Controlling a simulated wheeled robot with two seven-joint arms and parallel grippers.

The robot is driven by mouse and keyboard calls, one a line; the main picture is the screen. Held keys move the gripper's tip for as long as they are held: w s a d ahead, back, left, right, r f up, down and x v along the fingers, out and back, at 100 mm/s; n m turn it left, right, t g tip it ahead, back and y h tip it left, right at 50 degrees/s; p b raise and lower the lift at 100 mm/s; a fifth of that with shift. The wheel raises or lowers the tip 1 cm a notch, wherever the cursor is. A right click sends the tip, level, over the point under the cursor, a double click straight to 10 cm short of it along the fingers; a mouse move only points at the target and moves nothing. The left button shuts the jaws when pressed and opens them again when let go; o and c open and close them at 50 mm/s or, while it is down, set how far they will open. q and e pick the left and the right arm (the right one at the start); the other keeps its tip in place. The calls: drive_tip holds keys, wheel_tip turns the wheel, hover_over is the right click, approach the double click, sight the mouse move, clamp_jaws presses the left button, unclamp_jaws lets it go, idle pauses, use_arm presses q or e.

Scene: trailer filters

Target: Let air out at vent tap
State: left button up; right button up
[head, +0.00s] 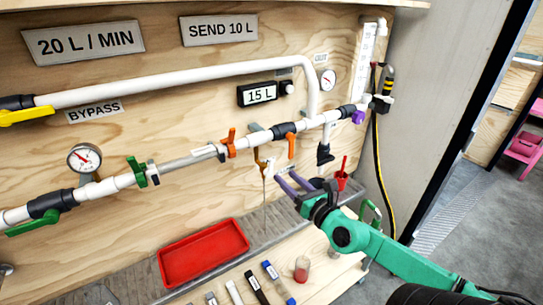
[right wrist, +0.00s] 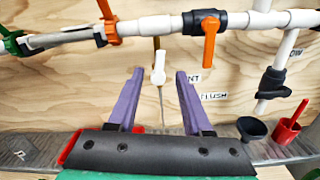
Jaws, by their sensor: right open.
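The vent tap is a small white-handled tap (head: 268,169) hanging under the pipe on a thin brass stem, with a thin tube running down below it. In the right wrist view its white handle (right wrist: 158,68) points upright between my purple fingertips. A partly hidden label ending in "NT" (right wrist: 194,78) is on the board beside it. My right gripper (head: 288,179) is open and empty, just in front of the tap; it also shows in the right wrist view (right wrist: 160,78). My left gripper is not in view.
The white pipe (head: 228,98) with coloured valve handles crosses the plywood board. An orange handle (right wrist: 210,38) sits just above right. A red tray (head: 186,279) lies on the ledge below left. A black funnel (head: 324,154) and red cup (head: 341,181) stand to the right.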

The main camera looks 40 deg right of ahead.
sight(272, 164)
drive_tip(key=w, duration=0.3)
drive_tip(key=w+p, duration=0.1)
drive_tip(key=w, duration=0.5)
drive_tip(key=shift+d+p, duration=0.25)
drive_tip(key=shift+p, duration=0.05)
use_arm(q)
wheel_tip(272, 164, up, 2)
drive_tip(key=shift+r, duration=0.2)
use_arm(e)
drive_tip(key=shift+c, duration=0.3)
clamp_jaws()
